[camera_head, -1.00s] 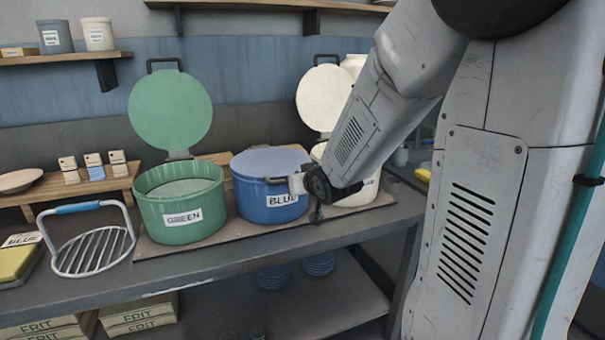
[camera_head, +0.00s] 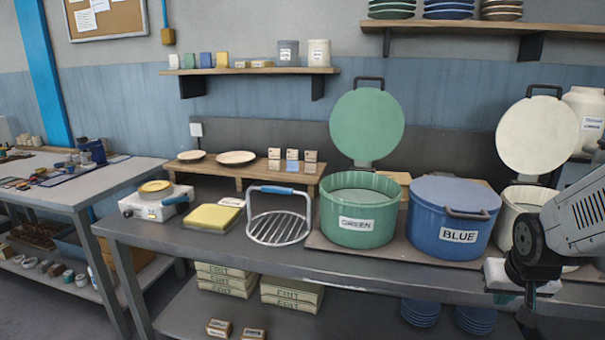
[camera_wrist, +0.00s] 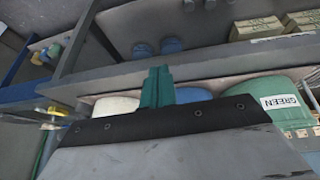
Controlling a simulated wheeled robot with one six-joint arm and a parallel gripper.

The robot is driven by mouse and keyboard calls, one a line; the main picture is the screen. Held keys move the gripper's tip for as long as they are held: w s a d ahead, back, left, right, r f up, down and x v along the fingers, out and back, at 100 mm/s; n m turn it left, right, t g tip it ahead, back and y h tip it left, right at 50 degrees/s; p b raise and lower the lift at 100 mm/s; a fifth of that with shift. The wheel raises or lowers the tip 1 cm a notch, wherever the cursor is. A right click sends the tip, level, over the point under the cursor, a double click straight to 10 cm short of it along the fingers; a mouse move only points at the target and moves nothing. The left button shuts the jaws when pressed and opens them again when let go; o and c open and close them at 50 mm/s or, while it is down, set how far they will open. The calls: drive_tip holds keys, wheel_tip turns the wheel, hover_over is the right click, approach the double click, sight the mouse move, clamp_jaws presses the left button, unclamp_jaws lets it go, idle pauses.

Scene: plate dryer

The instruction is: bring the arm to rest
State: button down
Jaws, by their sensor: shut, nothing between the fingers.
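My gripper is at the right of the head view, in front of the bench's edge near the white and blue pots; its fingers are small and partly lost there. In the wrist view its teal fingers (camera_wrist: 157,85) are together and empty. My arm partly hides the white pot (camera_head: 514,205). The green pot (camera_head: 358,220) stands open, its round lid (camera_head: 365,125) raised behind it. The blue pot (camera_head: 453,222) has its lid on. The white pot's lid (camera_head: 537,137) is raised.
A wire rack (camera_head: 279,216) and a yellow block (camera_head: 214,217) lie on the bench (camera_head: 215,255) left of the pots. A small wooden riser (camera_head: 225,172) holds plates and labelled blocks. Boxes (camera_head: 292,294) and blue plates (camera_head: 420,312) sit below. Another table (camera_head: 60,192) stands left.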

drive_tip(key=s+a+r+n+g+y, duration=0.1)
drive_tip(key=s+a+r, duration=0.4)
drive_tip(key=s+a, duration=0.2)
drive_tip(key=s+a+r+n+g+y, duration=0.1)
drive_tip(key=s+a+r+n+g, duration=0.1)
drive_tip(key=s+a+r, duration=0.4)
drive_tip(key=shift+s+a, duration=0.45)
drive_tip(key=shift+s, duration=1.9)
